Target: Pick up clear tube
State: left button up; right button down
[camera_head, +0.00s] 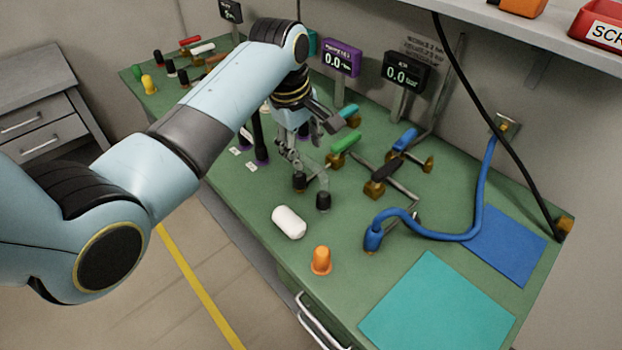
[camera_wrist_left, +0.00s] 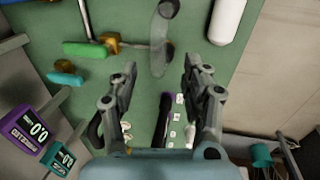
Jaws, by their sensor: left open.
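The clear tube (camera_head: 322,181) is see-through and hard to make out against the green bench. A dark cap sits at its near end. In the left wrist view the clear tube (camera_wrist_left: 159,45) runs up from between the fingertips toward the top edge, with a dark round cap there. My left gripper (camera_head: 304,150) points down over the bench, just behind the tube in the head view. In the wrist view my left gripper (camera_wrist_left: 160,70) is open and empty, its fingers on either side of the tube's line; the height gap cannot be told. My right gripper is not in view.
A green-handled valve (camera_head: 345,142) and pipework lie to the right, with a blue hose (camera_head: 460,238). Black posts (camera_head: 259,135) stand left of the gripper. A teal mat (camera_head: 438,308) is clear.

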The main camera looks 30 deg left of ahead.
aim_at(307, 159)
pick_arm(q)
jog(key=f, duration=0.2)
jog(key=w+f, duration=0.1)
jog(key=f, duration=0.3)
jog(key=shift+w, duration=0.25)
jog(key=shift+r, duration=0.1)
jog(key=shift+c, duration=0.2)
grip_shut()
